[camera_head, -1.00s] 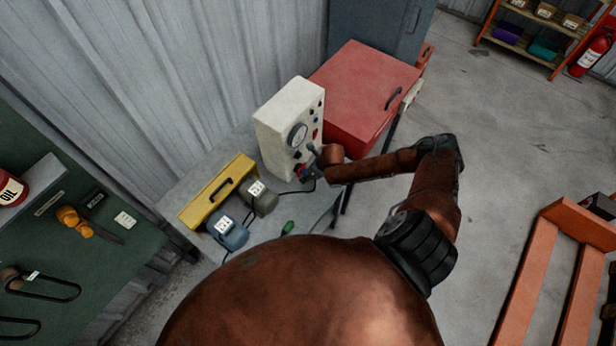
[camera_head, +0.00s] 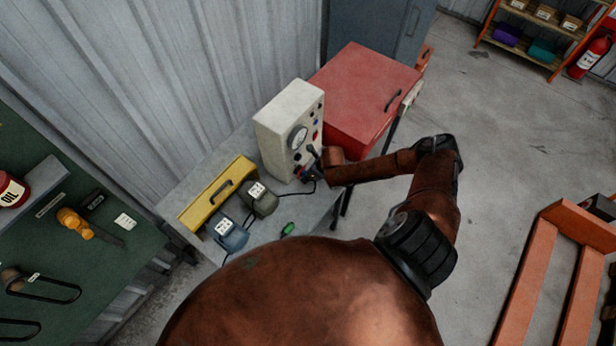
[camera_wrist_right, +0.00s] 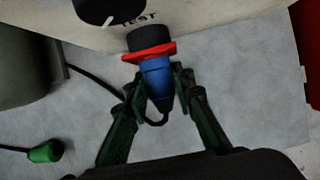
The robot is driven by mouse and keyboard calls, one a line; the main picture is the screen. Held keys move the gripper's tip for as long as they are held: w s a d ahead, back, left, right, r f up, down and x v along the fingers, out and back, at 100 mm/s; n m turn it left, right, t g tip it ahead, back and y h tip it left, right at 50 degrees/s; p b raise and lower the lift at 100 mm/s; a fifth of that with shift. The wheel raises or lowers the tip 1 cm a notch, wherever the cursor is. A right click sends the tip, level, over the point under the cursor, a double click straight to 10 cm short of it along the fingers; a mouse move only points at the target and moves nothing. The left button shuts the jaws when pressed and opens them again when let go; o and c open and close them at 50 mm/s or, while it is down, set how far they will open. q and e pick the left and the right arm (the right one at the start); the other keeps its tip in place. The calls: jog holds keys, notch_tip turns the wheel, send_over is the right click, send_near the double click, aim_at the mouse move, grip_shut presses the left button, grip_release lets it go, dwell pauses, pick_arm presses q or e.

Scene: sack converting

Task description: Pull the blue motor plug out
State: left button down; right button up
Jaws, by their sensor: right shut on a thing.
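The blue motor plug (camera_wrist_right: 157,84) sits upright against the red collar of a socket (camera_wrist_right: 150,52) under the word TEST in the right wrist view. I see no gap between plug and collar. My right gripper (camera_wrist_right: 158,88) is shut on the plug, one finger on each side. In the head view my right gripper (camera_head: 312,163) is at the lower front of the cream test panel (camera_head: 284,122), and the plug is mostly hidden there. A black cable runs from the plug toward the motors. My left gripper is not in view.
A green plug (camera_wrist_right: 46,152) lies on the bench top. A red cabinet (camera_head: 362,95) stands right of the panel.

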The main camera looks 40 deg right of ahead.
grip_shut()
jog(key=shift+s, duration=0.2)
jog(key=shift+s+d+p, duration=0.2)
jog(key=shift+s+p, duration=0.15)
jog(key=shift+s, duration=0.35)
jog(key=shift+s+d+p, duration=0.25)
jog(key=shift+s+p, duration=0.15)
jog(key=shift+s, duration=0.3)
jog(key=shift+s+d+p, duration=0.2)
jog(key=shift+s+p, duration=0.15)
jog(key=shift+s, duration=0.35)
